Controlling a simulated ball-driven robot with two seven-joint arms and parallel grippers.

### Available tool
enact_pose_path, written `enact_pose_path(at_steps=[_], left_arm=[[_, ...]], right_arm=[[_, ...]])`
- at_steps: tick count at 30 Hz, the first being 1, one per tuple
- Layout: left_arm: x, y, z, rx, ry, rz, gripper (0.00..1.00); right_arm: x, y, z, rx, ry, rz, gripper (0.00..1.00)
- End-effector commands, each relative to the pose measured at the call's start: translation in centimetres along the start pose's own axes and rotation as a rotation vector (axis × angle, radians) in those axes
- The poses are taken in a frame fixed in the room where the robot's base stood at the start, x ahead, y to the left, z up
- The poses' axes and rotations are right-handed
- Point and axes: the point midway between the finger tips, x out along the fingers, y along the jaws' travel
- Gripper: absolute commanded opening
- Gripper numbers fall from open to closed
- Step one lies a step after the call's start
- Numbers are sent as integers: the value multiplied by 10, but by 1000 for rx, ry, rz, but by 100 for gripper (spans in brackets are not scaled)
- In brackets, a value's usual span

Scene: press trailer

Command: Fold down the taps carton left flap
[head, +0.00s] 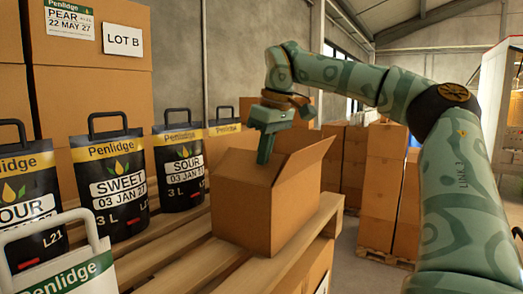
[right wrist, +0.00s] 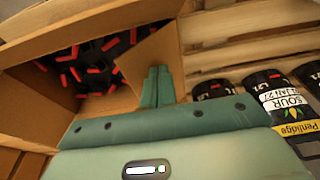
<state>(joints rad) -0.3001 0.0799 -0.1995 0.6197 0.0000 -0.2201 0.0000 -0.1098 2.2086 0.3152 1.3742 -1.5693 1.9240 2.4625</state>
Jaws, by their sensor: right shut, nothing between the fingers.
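The taps carton (head: 257,218) stands open on a wooden pallet, with one flap (head: 306,160) sticking up and outward on its right. In the right wrist view black taps with red parts (right wrist: 85,70) lie inside. A carton flap (right wrist: 148,58) slants partly across the opening there, close against my right fingers; I cannot tell whether they touch. My right gripper (head: 264,158) is shut and empty, pointing down at the carton's top on its left side. Its fingertips also show in the right wrist view (right wrist: 157,74). My left gripper is not in view.
Black Penlidge bags (head: 110,185) stand in a row on the pallet (head: 180,245) left of the carton. A white-green bag (head: 65,260) is in front. Stacked cartons (head: 88,50) rise behind at left, and more stacks (head: 383,185) stand at right.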

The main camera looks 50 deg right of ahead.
Motion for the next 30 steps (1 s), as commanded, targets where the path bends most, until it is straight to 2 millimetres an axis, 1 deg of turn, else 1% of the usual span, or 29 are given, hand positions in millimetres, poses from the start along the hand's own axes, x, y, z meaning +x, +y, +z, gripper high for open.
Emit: enact_pose_path(at_steps=[1, 10, 16, 27, 30], left_arm=[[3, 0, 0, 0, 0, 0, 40], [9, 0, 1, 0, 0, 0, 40], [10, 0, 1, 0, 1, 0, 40], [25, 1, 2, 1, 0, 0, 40], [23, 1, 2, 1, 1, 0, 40]], right_arm=[[4, 3, 1, 1, 0, 0, 0], [19, 19, 5, 1, 0, 0, 0], [20, 18, 5, 0, 1, 0, 0], [34, 18, 9, 0, 1, 0, 0], [32, 18, 8, 0, 1, 0, 0]])
